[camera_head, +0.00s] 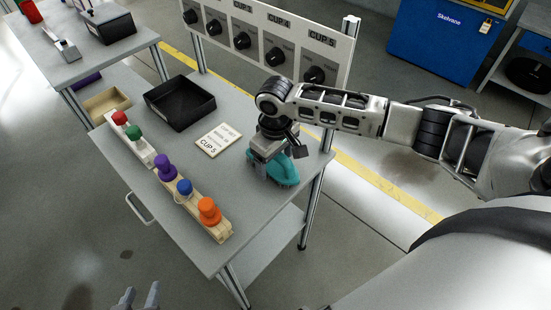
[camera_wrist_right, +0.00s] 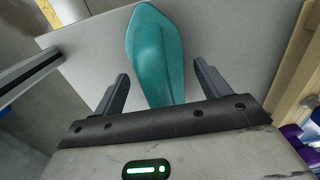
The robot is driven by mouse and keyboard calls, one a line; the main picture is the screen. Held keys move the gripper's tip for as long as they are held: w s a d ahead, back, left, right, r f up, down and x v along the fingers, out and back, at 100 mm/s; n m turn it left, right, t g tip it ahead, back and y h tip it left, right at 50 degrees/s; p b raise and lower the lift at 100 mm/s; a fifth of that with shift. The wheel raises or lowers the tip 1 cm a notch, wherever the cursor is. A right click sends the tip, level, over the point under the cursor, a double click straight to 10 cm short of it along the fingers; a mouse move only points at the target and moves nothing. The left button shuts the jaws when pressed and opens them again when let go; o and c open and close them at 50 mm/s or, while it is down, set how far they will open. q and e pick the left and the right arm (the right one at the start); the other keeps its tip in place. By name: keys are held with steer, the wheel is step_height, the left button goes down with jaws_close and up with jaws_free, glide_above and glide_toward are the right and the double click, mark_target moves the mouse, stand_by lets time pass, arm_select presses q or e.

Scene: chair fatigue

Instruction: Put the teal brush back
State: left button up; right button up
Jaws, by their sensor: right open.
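The teal brush (camera_head: 284,172) rests on the grey table (camera_head: 262,218) near its right corner. My right gripper (camera_head: 264,158) is right above it and partly hides it. In the right wrist view the brush (camera_wrist_right: 155,50) lies between the two spread fingers of my right gripper (camera_wrist_right: 160,72), with a gap visible on each side. My left gripper (camera_head: 138,298) shows at the bottom edge with its two fingers apart and nothing between them.
A black tray (camera_head: 180,103) and a card reading CUP 5 (camera_head: 218,139) lie on the table. Wooden racks with coloured knobs (camera_head: 182,187) line the front edge. A panel of black dials (camera_head: 241,40) stands along the back. Bare table lies between card and racks.

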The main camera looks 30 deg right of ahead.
step_height(320, 180, up, 12)
steer(key=shift+f+p, duration=0.1)
steer(key=shift+p, duration=0.45)
steer(key=s+a+f+n+t+y, duration=0.25)
steer(key=s+a+f, duration=0.45)
steer(key=s+a, duration=0.4)
steer(key=s+d+m+h, duration=0.2)
steer(key=s+d+m, duration=0.2)
steer(key=s+d, duration=0.6)
steer(key=w+a+f+t+y, duration=0.3)
steer(key=w+a+f+t, duration=0.2)
steer(key=a+f+t, duration=0.1)
steer(key=shift+w+a+f+t, duration=0.2)
steer(key=shift+a+t, duration=0.25)
steer(key=shift+t, duration=0.4)
steer(key=shift+r, duration=0.1)
steer(key=shift+c, duration=0.4)
